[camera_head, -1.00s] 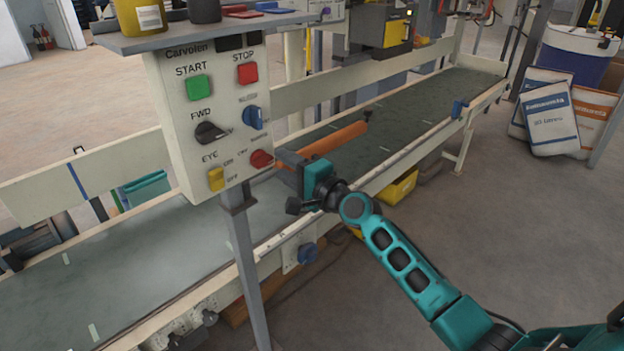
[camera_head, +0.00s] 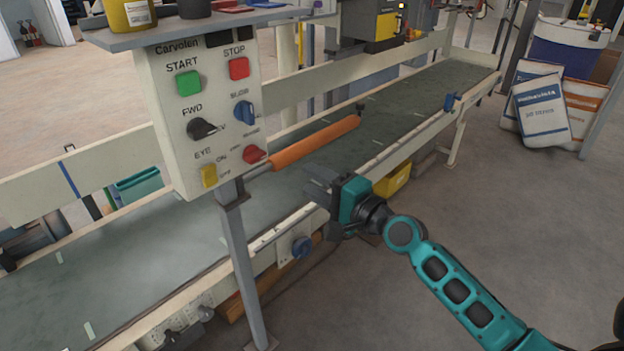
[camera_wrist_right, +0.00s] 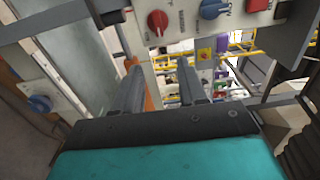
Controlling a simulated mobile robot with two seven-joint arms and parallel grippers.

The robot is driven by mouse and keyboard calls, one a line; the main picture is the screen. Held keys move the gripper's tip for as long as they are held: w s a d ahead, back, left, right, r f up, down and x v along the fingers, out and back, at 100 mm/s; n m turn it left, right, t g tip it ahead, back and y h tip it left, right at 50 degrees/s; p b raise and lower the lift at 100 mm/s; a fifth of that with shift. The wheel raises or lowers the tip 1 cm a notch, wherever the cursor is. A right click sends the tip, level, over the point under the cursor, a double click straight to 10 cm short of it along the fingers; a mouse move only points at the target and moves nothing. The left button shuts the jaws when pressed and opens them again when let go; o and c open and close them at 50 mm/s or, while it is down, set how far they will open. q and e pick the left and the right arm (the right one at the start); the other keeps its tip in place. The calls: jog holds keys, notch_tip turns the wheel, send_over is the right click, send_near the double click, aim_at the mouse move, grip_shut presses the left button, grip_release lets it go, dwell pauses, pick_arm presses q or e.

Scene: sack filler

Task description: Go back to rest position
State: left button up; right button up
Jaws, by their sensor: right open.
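My right gripper (camera_head: 318,184) is in front of the conveyor's near rail, to the right of the control panel (camera_head: 200,120) and apart from it. In the right wrist view its two dark fingers (camera_wrist_right: 158,88) are spread apart with nothing between them. The panel carries a green START button (camera_head: 188,83), a red STOP button (camera_head: 239,68), a black FWD knob (camera_head: 202,129), a blue knob (camera_head: 244,113), a red knob (camera_head: 254,155) and a yellow EYE switch (camera_head: 208,176). My left gripper is not in view.
The panel's grey post (camera_head: 240,270) stands in front. A yellow bin (camera_head: 393,180) sits under the conveyor. Sacks (camera_head: 542,112) stand at right.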

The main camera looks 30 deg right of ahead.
pick_arm(q)
jog(key=p, duration=0.1)
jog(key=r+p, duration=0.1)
jog(key=p, duration=0.1)
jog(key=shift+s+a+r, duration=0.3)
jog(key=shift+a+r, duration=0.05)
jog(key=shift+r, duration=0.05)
pick_arm(e)
jog(key=s+a+f+n+g+h, duration=0.2)
jog(key=s+a+f+n+g, duration=0.1)
jog(key=s+f+n, duration=0.5)
jog(key=s+a+f+n+g+h, duration=0.2)
jog(key=s+a+f+n+g, duration=0.1)
jog(key=s+f+n, duration=0.5)
jog(key=s+a+f, duration=0.1)
jog(key=s+f, duration=0.2)
jog(key=s, duration=0.1)
jog(key=shift+s+f+n, duration=0.3)
jog(key=shift+n, duration=0.1)
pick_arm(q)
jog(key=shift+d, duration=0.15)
pick_arm(e)
jog(key=shift+a, duration=0.1)
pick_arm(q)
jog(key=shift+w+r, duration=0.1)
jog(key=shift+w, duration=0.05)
